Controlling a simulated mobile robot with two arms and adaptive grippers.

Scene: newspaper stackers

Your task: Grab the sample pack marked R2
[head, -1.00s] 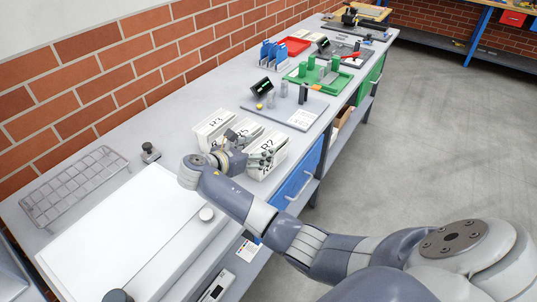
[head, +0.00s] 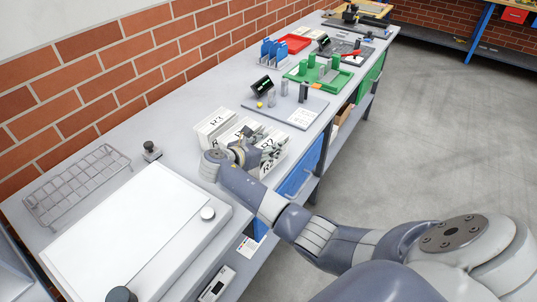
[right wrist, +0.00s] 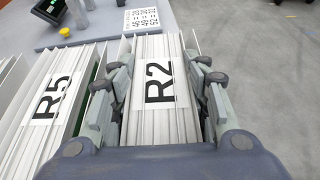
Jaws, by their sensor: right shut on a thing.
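In the head view, my right gripper (head: 255,150) covers much of the R2 pack (head: 268,146) at the bench front. The R5 pack (right wrist: 48,98) stands just left of it in the wrist view. The R3 pack (head: 214,123) stands behind in the head view. My left gripper is not in view.
A grey board with posts and a small dark display (head: 263,87) lies beyond the packs. A wire rack (head: 78,183) and a white flat board (head: 130,225) lie on the near bench. A green tray (head: 318,74) is farther back. The floor at right is clear.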

